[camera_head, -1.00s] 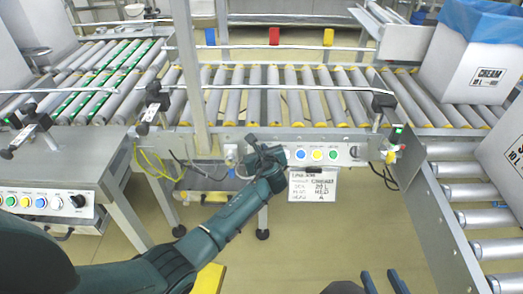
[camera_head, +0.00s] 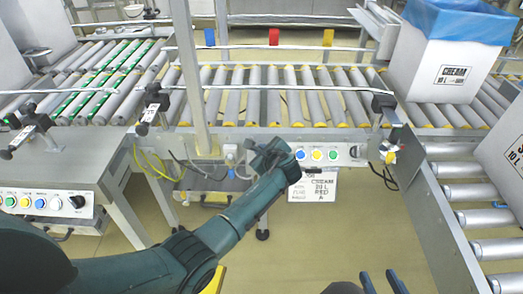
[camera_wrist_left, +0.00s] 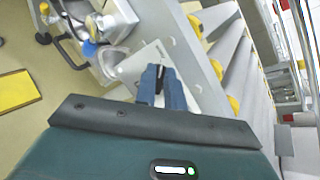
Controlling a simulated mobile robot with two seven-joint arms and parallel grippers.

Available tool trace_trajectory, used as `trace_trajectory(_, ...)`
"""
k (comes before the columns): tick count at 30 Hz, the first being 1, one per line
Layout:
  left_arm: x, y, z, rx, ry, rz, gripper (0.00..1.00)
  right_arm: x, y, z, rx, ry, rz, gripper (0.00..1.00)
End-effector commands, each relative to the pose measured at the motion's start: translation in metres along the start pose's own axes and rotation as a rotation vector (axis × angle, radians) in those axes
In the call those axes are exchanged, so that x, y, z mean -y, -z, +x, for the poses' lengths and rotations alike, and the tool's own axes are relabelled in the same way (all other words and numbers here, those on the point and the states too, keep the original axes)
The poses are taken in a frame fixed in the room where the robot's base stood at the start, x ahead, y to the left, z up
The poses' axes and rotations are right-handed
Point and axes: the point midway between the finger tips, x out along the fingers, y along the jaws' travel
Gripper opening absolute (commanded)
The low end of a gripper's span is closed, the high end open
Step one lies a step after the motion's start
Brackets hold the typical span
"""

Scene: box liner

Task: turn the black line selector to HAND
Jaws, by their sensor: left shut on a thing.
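My left gripper (camera_head: 266,154) is at the left part of the front panel (camera_head: 222,146) under the middle conveyor, left of the blue, yellow and green buttons. In the left wrist view its blue fingers (camera_wrist_left: 161,82) are shut on a small black piece, which looks like the black line selector (camera_wrist_left: 158,74). The fingers hide most of it, and I cannot read its position marks. My right gripper (camera_head: 383,283) is at the bottom edge of the head view, its two blue fingers apart with nothing between them.
Another black knob (camera_head: 355,152) sits right of the buttons. A separate panel (camera_head: 40,203) at left has buttons and a black knob. A paper sign (camera_head: 313,186) hangs below the middle panel. A white CREAM box (camera_head: 440,70) with blue liner stands on the rollers at right.

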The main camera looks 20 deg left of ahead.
Motion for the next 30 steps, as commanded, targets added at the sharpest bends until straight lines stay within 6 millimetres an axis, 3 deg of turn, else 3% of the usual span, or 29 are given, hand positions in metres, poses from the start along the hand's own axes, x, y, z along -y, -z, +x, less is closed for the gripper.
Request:
trace_trajectory(8,-0.0005,-0.0006,0.0004,0.0,-0.003,-0.005,0.0,-0.0003,0.0005,0.0005,-0.002,0.0,-0.001,0.36)
trace_trajectory(9,-0.0005,-0.0006,0.0004,0.0,-0.003,-0.005,0.12,-0.0003,0.0005,0.0005,-0.001,0.0,-0.001,0.36)
trace_trajectory(17,-0.0003,-0.0005,0.0003,0.0,-0.002,-0.003,0.33,-0.0005,0.0002,0.0005,-0.001,-0.001,-0.001,0.36)
trace_trajectory(30,0.0006,-0.007,-0.0009,0.0,-0.002,-0.002,0.33,-0.0015,0.0089,-0.0024,-0.007,-0.003,0.01,0.36)
